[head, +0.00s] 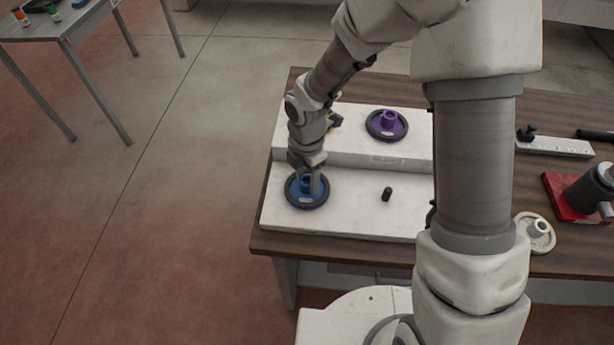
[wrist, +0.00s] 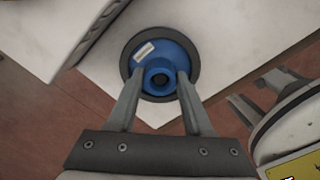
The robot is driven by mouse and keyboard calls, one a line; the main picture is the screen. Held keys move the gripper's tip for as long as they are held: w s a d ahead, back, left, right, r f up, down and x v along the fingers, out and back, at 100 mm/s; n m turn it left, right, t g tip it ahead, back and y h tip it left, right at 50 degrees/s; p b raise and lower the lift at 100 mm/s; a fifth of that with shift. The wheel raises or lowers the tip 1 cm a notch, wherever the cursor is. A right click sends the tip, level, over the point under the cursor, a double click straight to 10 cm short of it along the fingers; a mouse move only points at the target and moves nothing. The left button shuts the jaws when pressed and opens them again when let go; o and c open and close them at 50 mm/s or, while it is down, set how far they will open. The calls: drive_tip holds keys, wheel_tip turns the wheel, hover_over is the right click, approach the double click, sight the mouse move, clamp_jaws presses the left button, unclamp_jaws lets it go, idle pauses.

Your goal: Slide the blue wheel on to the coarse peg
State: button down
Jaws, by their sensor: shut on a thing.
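The blue wheel (head: 298,199) with a dark rim is at the left end of the white board's lower step (head: 345,212). In the wrist view the blue wheel (wrist: 172,85) has a round hub with a dark hole and a small pale label. My gripper (head: 312,178) is above it, and in the wrist view my gripper (wrist: 160,82) has its two fingers shut on either side of the hub. A short black peg (head: 387,194) stands bare to the right on the same step. I cannot read which peg is coarse. I cannot tell whether a peg is under the blue wheel.
A purple wheel (head: 387,125) sits on the raised back step. A white wheel (head: 536,232) lies on the brown table (head: 262,238) at right, near a red-based device (head: 580,195) and a pale bar (head: 555,144). My arm hides the board's right end.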

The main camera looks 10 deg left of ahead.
drive_tip(key=shift+f, duration=0.15)
drive_tip(key=shift+c, duration=1.2)
unclamp_jaws()
wheel_tip(320, 180, up, 18)
drive_tip(key=p, duration=0.1)
drive_tip(key=shift+f, duration=0.2)
